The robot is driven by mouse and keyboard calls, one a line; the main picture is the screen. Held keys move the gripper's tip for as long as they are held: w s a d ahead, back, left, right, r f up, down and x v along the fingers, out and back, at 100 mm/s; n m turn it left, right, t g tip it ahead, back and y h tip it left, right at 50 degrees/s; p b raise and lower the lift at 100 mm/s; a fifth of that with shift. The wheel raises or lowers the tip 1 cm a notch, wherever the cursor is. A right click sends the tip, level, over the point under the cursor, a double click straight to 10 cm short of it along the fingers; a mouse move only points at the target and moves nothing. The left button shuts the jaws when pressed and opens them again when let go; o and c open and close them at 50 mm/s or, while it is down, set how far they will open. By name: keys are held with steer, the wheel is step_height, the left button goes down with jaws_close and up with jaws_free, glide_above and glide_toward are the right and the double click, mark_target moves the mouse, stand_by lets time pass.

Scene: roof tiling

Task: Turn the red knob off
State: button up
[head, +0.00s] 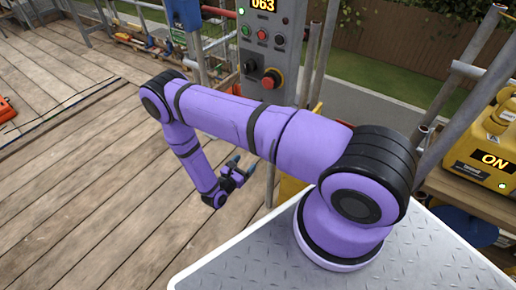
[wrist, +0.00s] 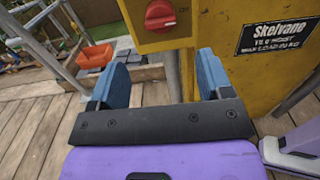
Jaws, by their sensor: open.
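A red knob (wrist: 160,14) with a raised bar sits on the front of a yellow box (wrist: 232,80) at the top of the wrist view. The bar looks roughly level. My gripper (wrist: 162,72) is open, its two blue fingers apart with nothing between them. The knob is beyond the fingertips, apart from them. In the head view my gripper (head: 242,165) hangs low, left of a post, and my arm hides most of the yellow box (head: 290,188). Another red knob (head: 270,78) on a yellow backing is on the grey control panel (head: 246,50).
The panel has a black knob (head: 250,66) and several buttons. A yellow machine (head: 490,150) reading "ON" stands at the right. Metal poles rise near my arm. An orange tray (wrist: 95,55) lies left. The wooden deck (head: 80,170) is mostly clear at left.

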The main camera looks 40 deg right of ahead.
steer(key=x, duration=1)
steer(key=shift+w+d+f, duration=0.1)
steer(key=shift+d+f, duration=0.1)
steer(key=shift+d, duration=0.15)
steer(key=c, duration=0.9)
